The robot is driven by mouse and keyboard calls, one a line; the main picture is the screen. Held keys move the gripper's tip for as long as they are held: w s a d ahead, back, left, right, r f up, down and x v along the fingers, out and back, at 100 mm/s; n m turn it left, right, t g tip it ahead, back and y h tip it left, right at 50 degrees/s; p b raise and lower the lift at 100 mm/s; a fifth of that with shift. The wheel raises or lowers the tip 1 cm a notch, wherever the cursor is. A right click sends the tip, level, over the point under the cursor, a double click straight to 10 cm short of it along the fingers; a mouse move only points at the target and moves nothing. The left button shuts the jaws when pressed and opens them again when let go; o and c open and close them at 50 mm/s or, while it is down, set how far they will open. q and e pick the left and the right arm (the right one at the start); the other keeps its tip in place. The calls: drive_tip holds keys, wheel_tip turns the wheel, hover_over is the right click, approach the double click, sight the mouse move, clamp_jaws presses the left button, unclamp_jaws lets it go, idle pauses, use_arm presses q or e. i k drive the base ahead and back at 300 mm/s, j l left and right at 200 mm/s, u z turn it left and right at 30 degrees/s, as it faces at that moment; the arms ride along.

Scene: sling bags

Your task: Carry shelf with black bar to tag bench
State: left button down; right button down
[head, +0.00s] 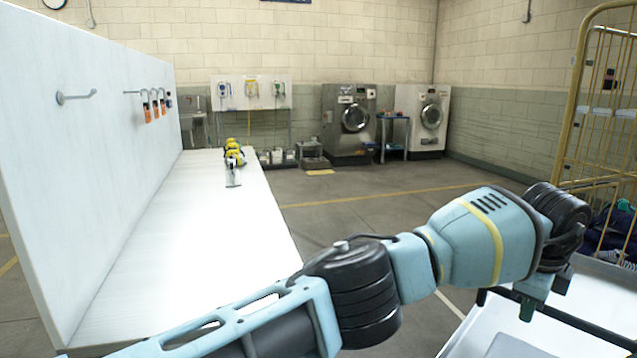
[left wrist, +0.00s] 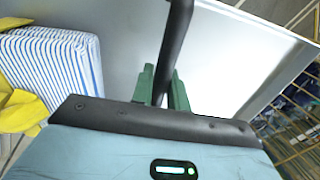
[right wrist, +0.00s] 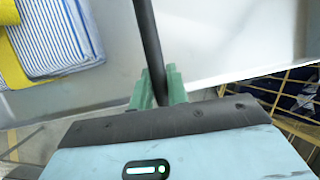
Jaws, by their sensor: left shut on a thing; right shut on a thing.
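The shelf is a white tray-like surface (head: 455,347) with a black bar (head: 585,328) along its edge, at the lower right of the head view. My left gripper (head: 530,312) reaches down to this bar. In the left wrist view its green fingers (left wrist: 165,88) are shut on the black bar (left wrist: 178,35). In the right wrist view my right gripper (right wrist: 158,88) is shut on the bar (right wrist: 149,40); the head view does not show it. A blue-and-white striped bundle (left wrist: 50,75) with yellow cloth lies on the shelf. The white bench (head: 215,240) with orange tags (head: 155,108) on hooks stands at left.
A tall white panel (head: 90,150) backs the bench. A yellow wire cage (head: 580,110) with dark cloth stands at right. Open floor (head: 375,205) lies between; washing machines (head: 350,118) stand behind.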

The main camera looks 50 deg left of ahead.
sight(227, 285)
drive_tip(key=u, duration=1.65)
drive_tip(key=k+l, duration=0.15)
drive_tip(key=l, duration=0.25)
